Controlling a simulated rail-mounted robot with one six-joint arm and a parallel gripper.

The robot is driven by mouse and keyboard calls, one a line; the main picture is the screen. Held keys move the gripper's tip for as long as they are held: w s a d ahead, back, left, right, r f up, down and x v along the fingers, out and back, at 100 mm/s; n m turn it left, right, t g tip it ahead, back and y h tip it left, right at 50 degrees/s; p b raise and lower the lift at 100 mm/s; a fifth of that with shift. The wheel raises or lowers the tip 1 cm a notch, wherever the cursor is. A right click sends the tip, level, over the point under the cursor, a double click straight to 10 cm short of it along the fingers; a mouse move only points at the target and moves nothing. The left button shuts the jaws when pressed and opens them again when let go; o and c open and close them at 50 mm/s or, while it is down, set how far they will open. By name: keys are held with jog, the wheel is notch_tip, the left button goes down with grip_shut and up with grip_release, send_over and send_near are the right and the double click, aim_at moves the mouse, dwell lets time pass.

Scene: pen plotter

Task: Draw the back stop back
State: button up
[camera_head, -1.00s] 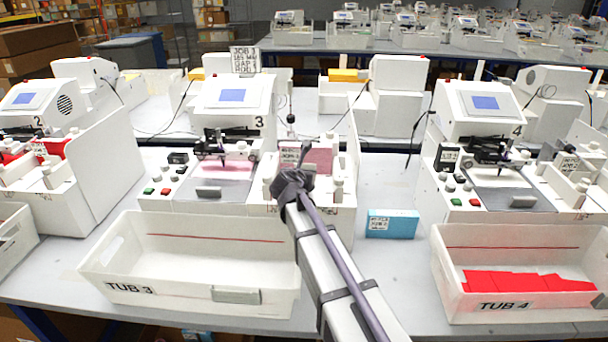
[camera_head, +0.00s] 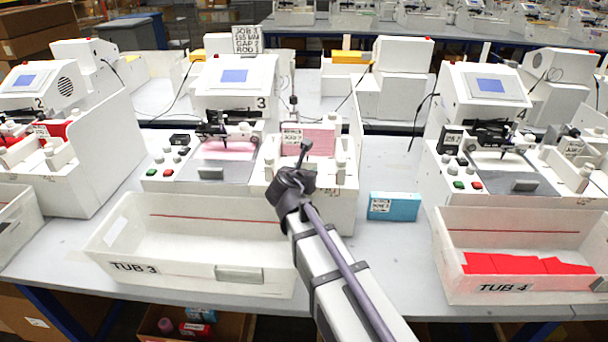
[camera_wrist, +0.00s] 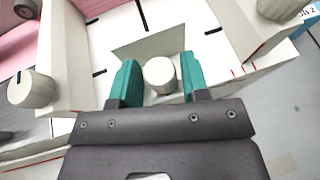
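At station 3, pink stock with a labelled card (camera_head: 318,141) sits in the white feed tray on the right of the plotter (camera_head: 236,88). My gripper (camera_head: 294,186) is over the near end of this tray. In the wrist view my gripper (camera_wrist: 158,82) has its two teal fingers apart, on either side of a short white round knob (camera_wrist: 160,73). Narrow gaps seem to show beside the knob, and contact cannot be told. A pale plate (camera_wrist: 150,45) stands just beyond the knob. Which part is the back stop is not clear from the frames; my wrist hides the knob in the head view.
Other white knobs stand at the left (camera_wrist: 30,89) and upper right (camera_wrist: 278,8) of the wrist view. Tub 3 (camera_head: 190,262) is empty in front of the plotter. A blue box (camera_head: 394,206) lies right of it. Plotter 4 (camera_head: 484,95) and tub 4 (camera_head: 515,290) are further right.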

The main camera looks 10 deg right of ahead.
jog(key=shift+s+r, duration=0.1)
jog(key=p+v, duration=0.4)
jog(key=v, duration=0.6)
jog(key=shift+s, duration=0.25)
jog(key=shift+r, duration=0.1)
jog(key=s+d+f+m+g+y, duration=0.3)
jog(key=s+f+m+g, duration=0.2)
jog(key=m, duration=1)
jog(key=s+d+f+m+g+y, duration=0.3)
jog(key=s+m+g, duration=0.4)
jog(key=m, duration=0.8)
jog(key=s+d+f, duration=0.1)
jog(key=s+f, duration=0.1)
jog(key=s, duration=0.1)
jog(key=shift+s+f, duration=0.25)
jog(key=shift+s, duration=0.15)
